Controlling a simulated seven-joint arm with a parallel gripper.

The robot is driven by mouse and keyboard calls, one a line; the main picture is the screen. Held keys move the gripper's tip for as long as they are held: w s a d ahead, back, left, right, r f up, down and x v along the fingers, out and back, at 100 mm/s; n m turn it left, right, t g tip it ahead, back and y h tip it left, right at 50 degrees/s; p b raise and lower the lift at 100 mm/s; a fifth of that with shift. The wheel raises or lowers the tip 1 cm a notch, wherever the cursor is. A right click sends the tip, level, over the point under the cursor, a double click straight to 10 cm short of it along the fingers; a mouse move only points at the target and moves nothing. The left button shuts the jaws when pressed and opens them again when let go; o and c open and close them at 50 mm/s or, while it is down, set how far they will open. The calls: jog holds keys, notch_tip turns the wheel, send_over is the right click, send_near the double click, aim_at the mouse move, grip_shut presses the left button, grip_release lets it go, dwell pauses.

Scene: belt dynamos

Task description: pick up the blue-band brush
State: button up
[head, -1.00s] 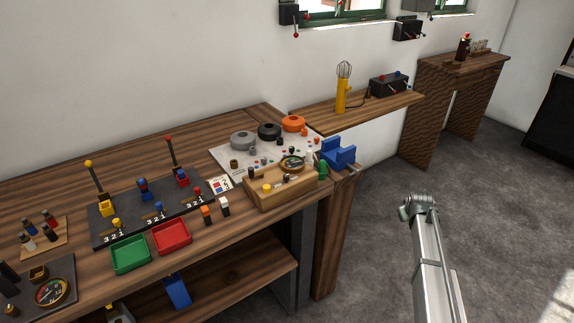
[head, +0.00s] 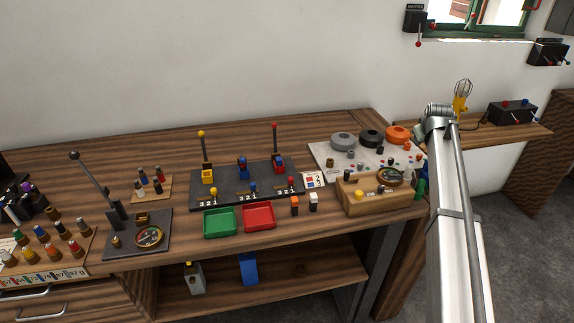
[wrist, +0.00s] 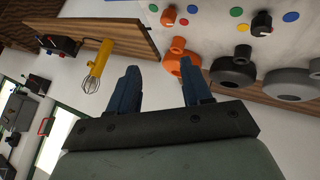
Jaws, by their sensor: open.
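My gripper (wrist: 160,68) shows in the wrist view with its two dark blue fingers apart and nothing between them. In the head view the arm link mostly hides it, at the right of the bench. A tan mat (head: 140,194) holds several more small cylinders. My gripper is far to the right of both and touches neither.
Levers stand on a dark panel (head: 222,194) mid-bench, behind a green tray (head: 220,222) and a red tray (head: 259,216). A dial plate (head: 122,247) with an upright lever stands near the rack. Grey, black and orange round parts (head: 397,135) stand near the arm.

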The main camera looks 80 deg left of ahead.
jog(key=s+a+r+g+h, duration=0.1)
jog(key=s+a, duration=0.3)
jog(key=s, duration=0.4)
jog(key=s+a+r+g+h, duration=0.1)
jog(key=s+a, duration=0.2)
jog(key=s, duration=0.6)
notch_tip(320, 180, up, 5)
jog(key=g+h, duration=0.3)
jog(key=h, duration=0.2)
send_over(279, 159)
notch_tip(279, 159, down, 13)
jog(key=shift+a+r, duration=0.1)
jog(key=shift+c, duration=0.4)
grip_shut()
